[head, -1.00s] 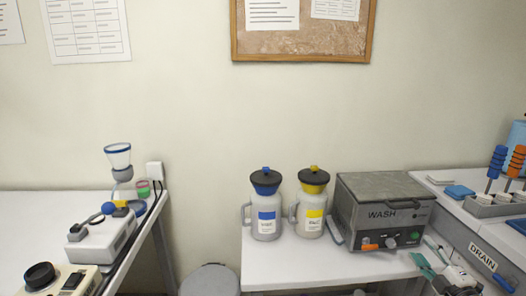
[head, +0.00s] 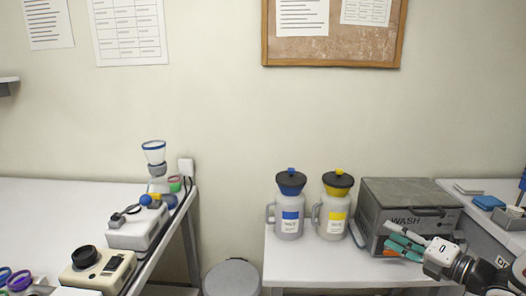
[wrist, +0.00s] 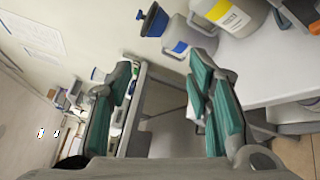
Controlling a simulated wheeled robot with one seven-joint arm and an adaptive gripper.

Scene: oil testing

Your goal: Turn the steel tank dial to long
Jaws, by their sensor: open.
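The steel tank (head: 405,193) is a dark grey box marked WASH, with a lid and handle, standing at the right end of the white table in the head view. My gripper (head: 402,243), with teal finger pads, is in front of the tank's lower front in that view. It covers the control panel, so the dial and its setting are hidden. In the wrist view my gripper (wrist: 166,68) is open, with nothing between the fingers. I cannot make out the dial in the wrist view.
A blue-labelled jug (head: 290,212) and a yellow-labelled jug (head: 334,210) stand left of the tank. A grey bin (head: 232,279) is in the gap between tables. The left table holds a beige device (head: 98,269). The table front before the jugs is clear.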

